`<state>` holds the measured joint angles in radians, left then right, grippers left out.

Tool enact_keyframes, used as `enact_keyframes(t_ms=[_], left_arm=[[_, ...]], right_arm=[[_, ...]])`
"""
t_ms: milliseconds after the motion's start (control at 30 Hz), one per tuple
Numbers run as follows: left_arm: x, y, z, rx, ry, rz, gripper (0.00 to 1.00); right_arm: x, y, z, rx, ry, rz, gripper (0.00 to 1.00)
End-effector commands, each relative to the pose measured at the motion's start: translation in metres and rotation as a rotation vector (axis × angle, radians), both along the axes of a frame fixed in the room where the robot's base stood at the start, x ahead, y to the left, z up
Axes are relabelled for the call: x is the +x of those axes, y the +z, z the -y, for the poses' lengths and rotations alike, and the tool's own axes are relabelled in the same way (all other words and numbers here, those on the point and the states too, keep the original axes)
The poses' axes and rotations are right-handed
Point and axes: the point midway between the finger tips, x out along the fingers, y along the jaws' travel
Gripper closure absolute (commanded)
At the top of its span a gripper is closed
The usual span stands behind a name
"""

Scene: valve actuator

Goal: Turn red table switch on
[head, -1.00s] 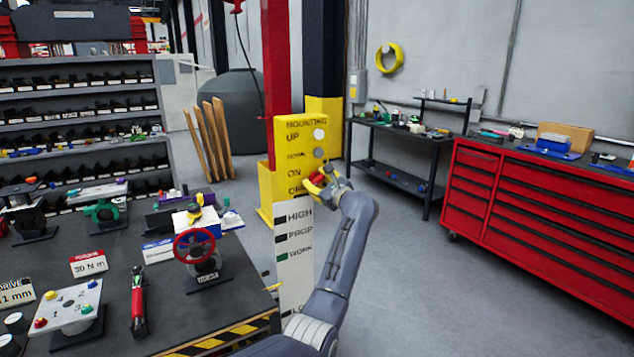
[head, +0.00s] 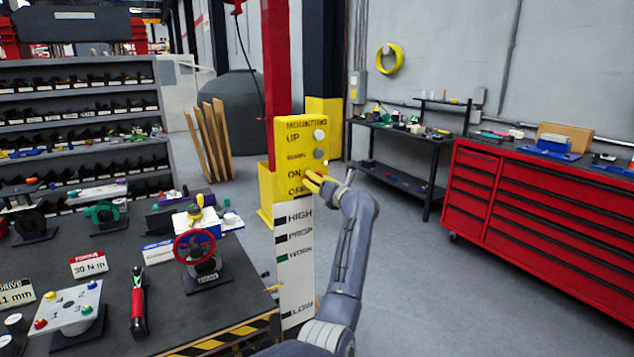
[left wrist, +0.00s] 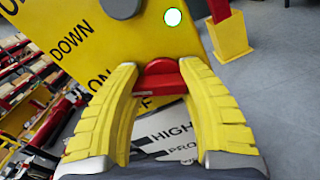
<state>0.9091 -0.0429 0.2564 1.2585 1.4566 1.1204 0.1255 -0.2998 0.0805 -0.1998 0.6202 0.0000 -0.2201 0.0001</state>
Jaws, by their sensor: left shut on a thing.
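The red switch (left wrist: 163,82) sits on the yellow control panel (head: 288,155), by the ON and OFF lettering. My left gripper (head: 309,181) is at that lettering, with its yellow fingers pointing at the panel. In the left wrist view, the fingers of the left gripper (left wrist: 160,68) stand on both sides of the red switch and are shut on it. In the head view the fingers hide the switch, and I cannot tell its exact position. The panel also shows in the left wrist view (left wrist: 115,30). My right gripper is not in view.
A white label board (head: 294,275) with HIGH, PROP, WORK and LOW hangs under the panel. A dark table (head: 228,305) at left carries a red handwheel valve (head: 194,245) and several tools. A red drawer cabinet (head: 540,215) stands at right. The floor between is clear.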

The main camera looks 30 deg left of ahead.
Motion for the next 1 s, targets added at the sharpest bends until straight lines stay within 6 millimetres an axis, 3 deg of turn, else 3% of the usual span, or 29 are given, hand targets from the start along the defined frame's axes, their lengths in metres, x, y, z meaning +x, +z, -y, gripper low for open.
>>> enact_keyframes(t_ms=[400,1000], left_arm=[[-0.0007,-0.0001,-0.0019,0.105,0.004,-0.209,0.89],[-0.0006,0.0013,-0.0020,0.134,0.004,-0.260,0.89]], right_arm=[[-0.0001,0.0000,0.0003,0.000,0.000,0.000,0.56],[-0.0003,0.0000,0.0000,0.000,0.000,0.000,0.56]])
